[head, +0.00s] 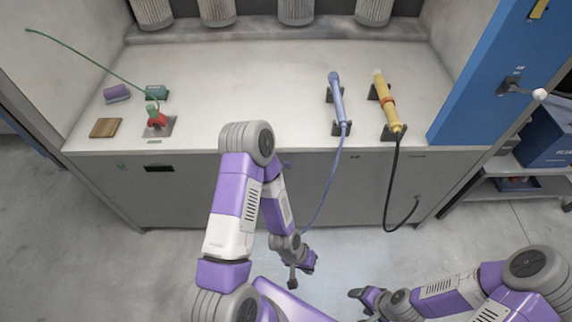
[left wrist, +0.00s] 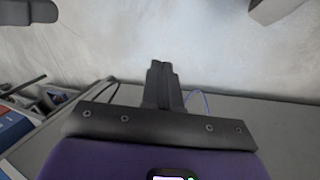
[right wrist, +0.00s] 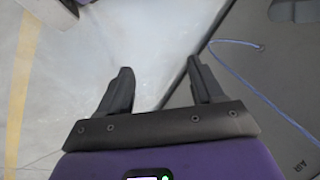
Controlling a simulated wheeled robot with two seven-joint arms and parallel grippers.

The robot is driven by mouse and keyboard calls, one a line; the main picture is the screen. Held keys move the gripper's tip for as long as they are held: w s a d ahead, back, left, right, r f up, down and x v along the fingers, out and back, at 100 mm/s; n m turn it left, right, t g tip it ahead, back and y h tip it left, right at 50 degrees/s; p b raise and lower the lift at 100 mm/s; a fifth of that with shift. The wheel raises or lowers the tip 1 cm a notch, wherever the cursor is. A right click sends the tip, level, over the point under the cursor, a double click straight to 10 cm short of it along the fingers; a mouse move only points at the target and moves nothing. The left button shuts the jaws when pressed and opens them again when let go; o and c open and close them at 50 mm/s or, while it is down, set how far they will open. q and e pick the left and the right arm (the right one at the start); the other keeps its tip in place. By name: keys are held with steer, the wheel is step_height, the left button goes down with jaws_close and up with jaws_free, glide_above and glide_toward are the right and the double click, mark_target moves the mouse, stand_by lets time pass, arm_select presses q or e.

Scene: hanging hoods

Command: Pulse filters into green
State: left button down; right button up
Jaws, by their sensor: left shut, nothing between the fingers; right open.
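Several pale ribbed filter cylinders (head: 217,10) hang in a row at the top of the head view, cut off by the frame. On the bench at left, a green fitting (head: 155,92) with a thin green line stands behind a red-handled device (head: 155,116) on a grey plate. A blue wand (head: 336,98) and a yellow wand (head: 385,100) rest on black holders at right. My left gripper (left wrist: 162,85) is shut and empty, low in front of the bench. My right gripper (right wrist: 158,88) is open and empty, also low, over the floor; it shows in the head view (head: 362,299).
A purple block (head: 117,93) and a brown block (head: 105,128) lie at the bench's left. The blue wand's hose (head: 325,185) and the yellow wand's black hose (head: 394,170) hang down the bench front. A blue panel (head: 500,70) stands at right. The bench middle is clear.

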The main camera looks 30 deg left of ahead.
mark_target(287, 164)
steer(key=o, duration=0.4)
steer(key=shift+f+b, duration=0.3)
steer(key=shift+c, duration=0.2)
arm_select(q)
steer(key=w+a+f+n+t+h, duration=0.1)
steer(key=w+a+t, duration=0.25)
steer(key=w, duration=0.25)
steer(key=w+a+n+t+h, duration=0.1)
steer(key=w+a+t, duration=0.1)
steer(key=w+t, duration=0.35)
steer(key=w+a+r+n+t+y+b, duration=0.1)
steer(key=w+a+r+t, duration=0.1)
steer(key=a, duration=0.4)
steer(key=w+a+r+n+t, duration=0.1)
steer(key=w+a+r+t, duration=0.1)
steer(key=a+r+t, duration=0.3)
steer(key=shift+w+a+t+y+b, duration=0.3)
steer(key=shift+a+t+y+b, duration=0.1)
steer(key=shift+a+t, duration=0.25)
arm_select(e)
steer(key=shift+f, duration=0.95)
arm_select(q)
steer(key=shift+w+r, duration=0.1)
steer(key=w+a+b, duration=0.2)
steer(key=w+a, duration=0.2)
steer(key=w, duration=0.3)
steer(key=shift+w+a+b, duration=0.15)
steer(key=shift+a+b, duration=0.15)
arm_select(e)
steer(key=shift+f, duration=1.3)
